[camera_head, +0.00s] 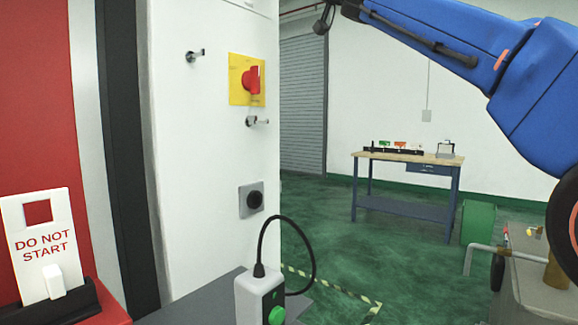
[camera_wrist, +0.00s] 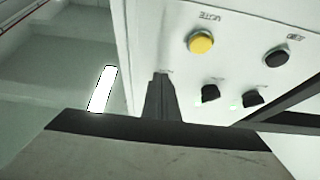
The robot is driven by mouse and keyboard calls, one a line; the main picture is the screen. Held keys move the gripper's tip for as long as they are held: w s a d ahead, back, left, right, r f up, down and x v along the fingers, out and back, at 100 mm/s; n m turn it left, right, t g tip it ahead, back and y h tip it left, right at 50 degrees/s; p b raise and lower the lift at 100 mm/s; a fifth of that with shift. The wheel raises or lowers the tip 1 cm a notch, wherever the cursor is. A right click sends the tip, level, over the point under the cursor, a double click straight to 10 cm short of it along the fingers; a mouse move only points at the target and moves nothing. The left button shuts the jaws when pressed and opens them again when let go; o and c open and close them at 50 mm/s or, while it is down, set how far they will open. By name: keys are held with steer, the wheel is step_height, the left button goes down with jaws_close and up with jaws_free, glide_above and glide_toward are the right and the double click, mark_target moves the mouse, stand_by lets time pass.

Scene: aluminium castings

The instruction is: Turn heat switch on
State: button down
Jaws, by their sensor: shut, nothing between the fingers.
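In the wrist view a white control panel (camera_wrist: 225,65) fills the upper right, seen at a tilt. It carries two black rotary knobs, a left one (camera_wrist: 210,93) and a right one (camera_wrist: 252,98). A yellow button (camera_wrist: 201,42) and a black button (camera_wrist: 276,57) sit above them in the picture. The labels are upside down and too small to read surely, so I cannot tell which control is the heat switch. My gripper (camera_wrist: 161,88) is shut and empty, left of the left knob and apart from it in the picture. In the head view the gripper does not show.
A white cabinet side carries a red rotary switch on a yellow plate (camera_head: 251,80) and two pegs. A grey pendant with a green button (camera_head: 260,296) stands in front. A DO NOT START sign (camera_head: 42,240) is at left.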

steer(key=shift+s+r, duration=0.1)
steer(key=shift+r, duration=0.15)
stand_by(0.6)
steer(key=shift+s+a, duration=0.3)
stand_by(0.4)
steer(key=shift+f, duration=0.25)
steer(key=s+d, duration=0.3)
steer(key=d, duration=0.1)
steer(key=shift+s+d+f, duration=0.25)
steer(key=shift+s+d, duration=0.05)
steer(key=shift+d, duration=0.1)
stand_by(0.3)
